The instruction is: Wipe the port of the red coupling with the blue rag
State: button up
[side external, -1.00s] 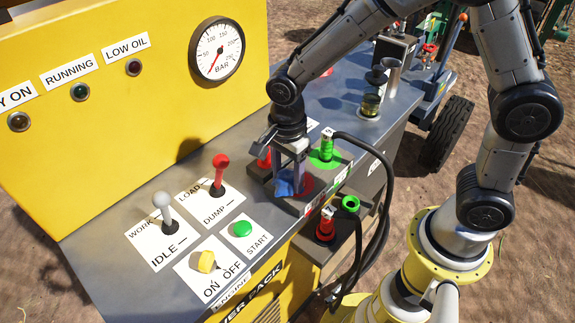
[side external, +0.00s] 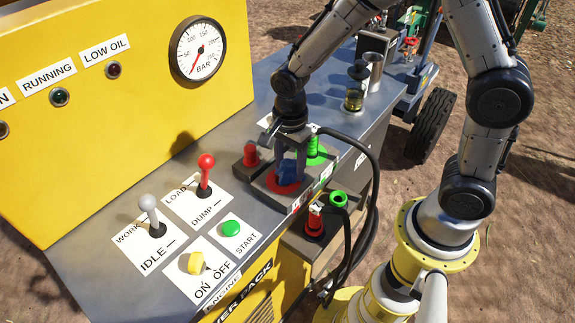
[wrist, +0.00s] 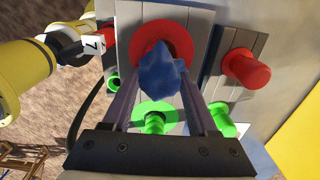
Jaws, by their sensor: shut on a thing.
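My gripper (side external: 289,172) is shut on the blue rag (wrist: 162,78), a crumpled lump between its two fingers in the wrist view. The rag shows as a dark blue patch between the fingers in the side view. The red coupling shows as a red disc (side external: 283,186) on a dark block; it also shows in the wrist view (wrist: 178,38). The rag is over the disc's middle and hides most of the port. I cannot tell whether rag and port touch. A red cap (side external: 251,156) stands upright left of the gripper, and shows in the wrist view (wrist: 246,68).
Levers (side external: 205,175) and buttons stand at the left.

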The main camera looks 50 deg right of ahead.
aim_at(274, 189)
jog(key=shift+a, duration=2.75)
jog(key=shift+a+r, duration=0.1)
jog(key=shift+r, duration=0.1)
notch_tip(274, 189, up, 8)
jog(key=shift+f, duration=0.15)
